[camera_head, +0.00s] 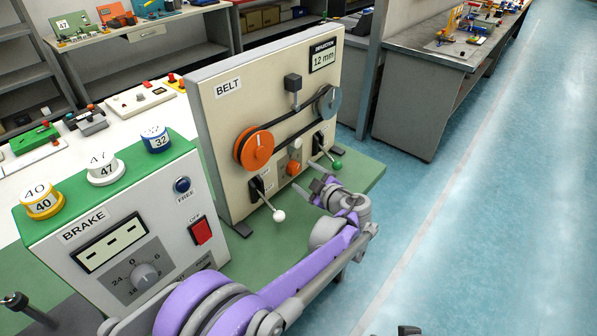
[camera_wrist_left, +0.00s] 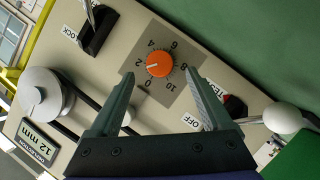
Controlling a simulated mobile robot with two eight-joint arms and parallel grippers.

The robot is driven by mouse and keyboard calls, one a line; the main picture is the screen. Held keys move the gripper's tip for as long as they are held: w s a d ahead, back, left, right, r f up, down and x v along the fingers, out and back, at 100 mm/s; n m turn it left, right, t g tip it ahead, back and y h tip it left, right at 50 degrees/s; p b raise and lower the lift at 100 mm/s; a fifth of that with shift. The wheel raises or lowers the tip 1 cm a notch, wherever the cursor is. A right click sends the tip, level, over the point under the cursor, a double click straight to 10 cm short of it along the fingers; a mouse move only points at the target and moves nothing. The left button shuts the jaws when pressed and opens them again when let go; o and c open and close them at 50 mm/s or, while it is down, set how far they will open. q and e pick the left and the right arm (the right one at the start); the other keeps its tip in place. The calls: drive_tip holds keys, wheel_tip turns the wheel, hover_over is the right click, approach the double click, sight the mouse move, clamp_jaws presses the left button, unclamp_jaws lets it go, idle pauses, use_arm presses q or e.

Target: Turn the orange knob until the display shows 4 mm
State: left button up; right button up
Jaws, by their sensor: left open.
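The small orange knob (camera_head: 293,168) sits low on the cream BELT panel (camera_head: 222,118). In the left wrist view the knob (camera_wrist_left: 159,64) has a dial numbered 0 to 10, and its white mark points roughly toward the 2. The display (camera_head: 323,59) at the panel's top right reads 12 mm; it also shows in the left wrist view (camera_wrist_left: 38,139). My left gripper (camera_head: 318,181) is open in front of the panel's lower right. In the left wrist view its fingers (camera_wrist_left: 159,78) stand either side of the knob, apart from it.
A large orange pulley (camera_head: 254,148) and a grey pulley (camera_head: 329,102) carry a black belt. Levers with a white ball (camera_head: 279,216) and a green ball (camera_head: 337,165) stick out either side of the knob. The BRAKE box (camera_head: 120,235) stands at left. Free floor lies right.

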sight(296, 170)
use_arm(q)
drive_tip(key=shift+x, duration=2.15)
clamp_jaws()
